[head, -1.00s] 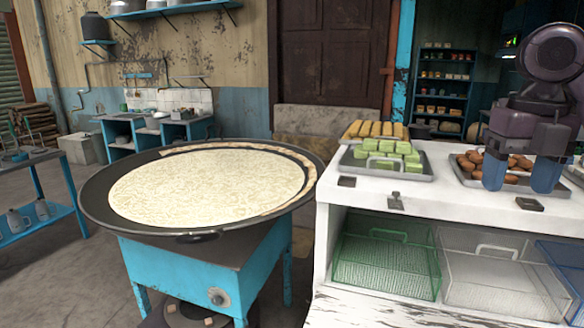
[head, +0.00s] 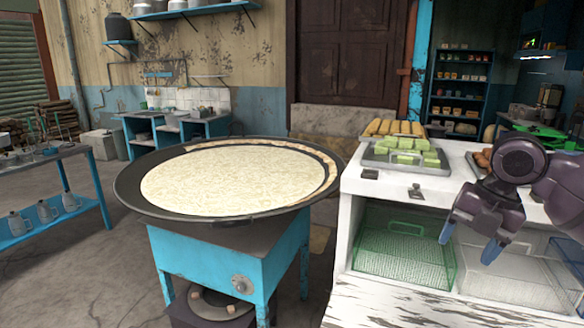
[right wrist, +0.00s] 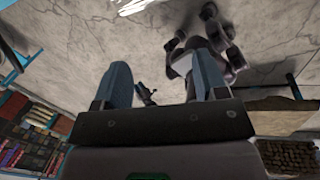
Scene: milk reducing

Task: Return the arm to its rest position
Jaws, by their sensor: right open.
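My right gripper (head: 468,245) is in the right part of the head view, in front of the white counter (head: 352,240). Its two blue fingers are spread apart with nothing between them.
A wide black pan (head: 130,190) full of creamy white milk (head: 235,180) sits on a blue stove (head: 215,260). The counter carries a tray of green blocks (head: 405,152), yellow bars (head: 393,128) and brown pieces (head: 482,160). A green wire basket (head: 405,250) sits below. Floor between stove and left table is clear.

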